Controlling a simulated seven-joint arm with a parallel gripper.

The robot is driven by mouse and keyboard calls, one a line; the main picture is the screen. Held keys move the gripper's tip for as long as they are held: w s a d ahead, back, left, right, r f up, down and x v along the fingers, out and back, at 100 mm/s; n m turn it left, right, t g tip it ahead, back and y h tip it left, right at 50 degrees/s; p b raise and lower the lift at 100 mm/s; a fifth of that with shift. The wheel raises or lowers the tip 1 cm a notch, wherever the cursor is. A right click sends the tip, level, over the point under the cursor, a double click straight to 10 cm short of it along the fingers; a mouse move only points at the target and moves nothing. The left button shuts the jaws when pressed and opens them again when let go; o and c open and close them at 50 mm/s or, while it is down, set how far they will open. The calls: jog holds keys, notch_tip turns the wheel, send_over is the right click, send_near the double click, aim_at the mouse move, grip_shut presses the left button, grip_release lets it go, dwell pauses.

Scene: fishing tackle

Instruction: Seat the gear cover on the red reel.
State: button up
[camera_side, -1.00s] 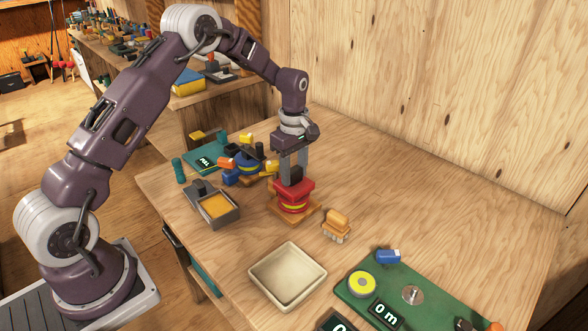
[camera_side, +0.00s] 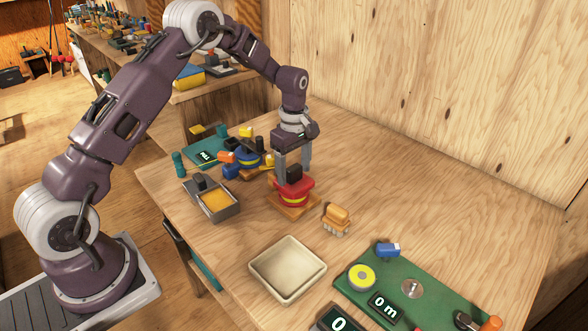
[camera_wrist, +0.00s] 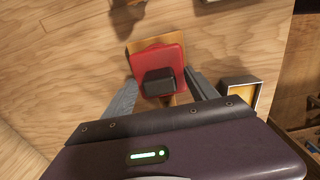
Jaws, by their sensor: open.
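The red gear cover (camera_side: 306,187) with a black block-shaped grip (camera_side: 294,173) lies on top of the red reel (camera_side: 293,202), which has a yellow band and stands on a wooden base. The cover looks level and close against the reel; its underside is hidden. In the wrist view the cover (camera_wrist: 168,58) hides the reel. My gripper (camera_side: 293,177) is open, with one finger on each side of the black grip and a gap between. Its fingers also flank the grip in the wrist view (camera_wrist: 160,84).
A grey tray with yellow filling (camera_side: 229,214) and a blue reel (camera_side: 245,160) are close on the left. A brush (camera_side: 336,217), an empty cream tray (camera_side: 268,283) and a green mat (camera_side: 428,296) lie in front. The table to the right is clear.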

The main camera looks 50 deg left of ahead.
aim_at(294, 167)
notch_tip(294, 167, up, 7)
jog(key=shift+f, duration=0.1)
dwell(0.3)
jog(key=s+d+r+m+t, duration=0.25)
jog(key=s+r+m, duration=0.25)
jog(key=s+r, duration=0.35)
jog(key=s+d+r+m+t, duration=0.1)
jog(key=s+d+r+m, duration=0.3)
jog(key=s+r, duration=0.45)
jog(key=s+d+m+t, duration=0.2)
jog(key=s+m, duration=0.7)
jog(key=s, duration=0.7)
jog(key=shift+s+d, duration=0.2)
jog(key=shift+d, duration=0.35)
